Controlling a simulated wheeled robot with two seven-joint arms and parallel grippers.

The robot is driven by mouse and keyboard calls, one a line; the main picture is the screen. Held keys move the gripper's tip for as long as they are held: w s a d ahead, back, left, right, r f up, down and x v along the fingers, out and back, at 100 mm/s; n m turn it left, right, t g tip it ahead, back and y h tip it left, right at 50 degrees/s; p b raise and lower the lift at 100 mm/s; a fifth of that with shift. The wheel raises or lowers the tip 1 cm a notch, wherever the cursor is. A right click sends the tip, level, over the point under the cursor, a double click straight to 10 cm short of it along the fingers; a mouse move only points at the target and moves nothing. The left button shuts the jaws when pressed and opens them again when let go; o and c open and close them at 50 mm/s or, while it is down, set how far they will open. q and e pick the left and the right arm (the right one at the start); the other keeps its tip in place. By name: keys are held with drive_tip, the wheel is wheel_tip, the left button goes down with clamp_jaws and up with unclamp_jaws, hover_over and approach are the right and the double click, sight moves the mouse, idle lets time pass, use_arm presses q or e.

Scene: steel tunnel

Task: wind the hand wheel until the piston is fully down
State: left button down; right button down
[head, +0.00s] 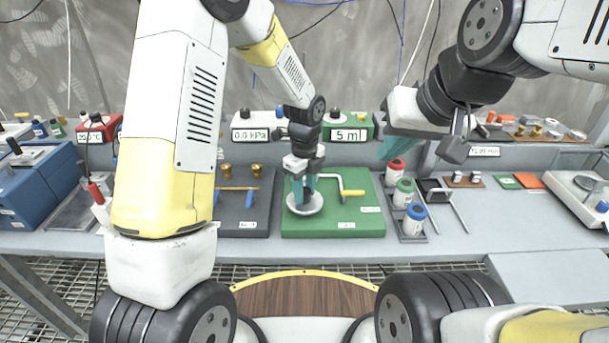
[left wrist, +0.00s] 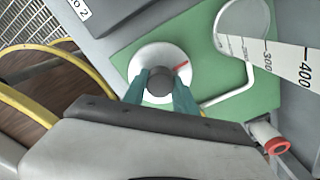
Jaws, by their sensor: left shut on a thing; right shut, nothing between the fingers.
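The hand wheel (head: 305,203) is a white disc low on a green board (head: 362,222). In the left wrist view the wheel (left wrist: 143,62) has a red mark at its right side and a dark grey central knob (left wrist: 160,84). My left gripper (head: 304,196) reaches down over the wheel; its teal fingers (left wrist: 160,95) are shut on the knob from both sides. I cannot make out the piston in either view. A white scale strip marked 300 and 400 (left wrist: 300,65) stands beside the wheel. My right gripper (head: 390,150) is shut and empty, raised over the bench at the right.
A display reading 5 ml (head: 349,135) stands behind the board, beside one reading 0.0 kPa (head: 250,135). A white bent pipe (head: 341,182) crosses the board. Bottles with red, green and blue caps (head: 404,192) stand right of it. A dark board (head: 243,222) lies left.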

use_arm(q)
drive_tip(key=n, duration=2.3)
drive_tip(key=shift+n, duration=0.3)
drive_tip(key=n, duration=0.3)
drive_tip(key=shift+n, duration=0.3)
drive_tip(key=n, duration=0.4)
drive_tip(key=shift+w, duration=0.1)
drive_tip(key=shift+n, duration=2)
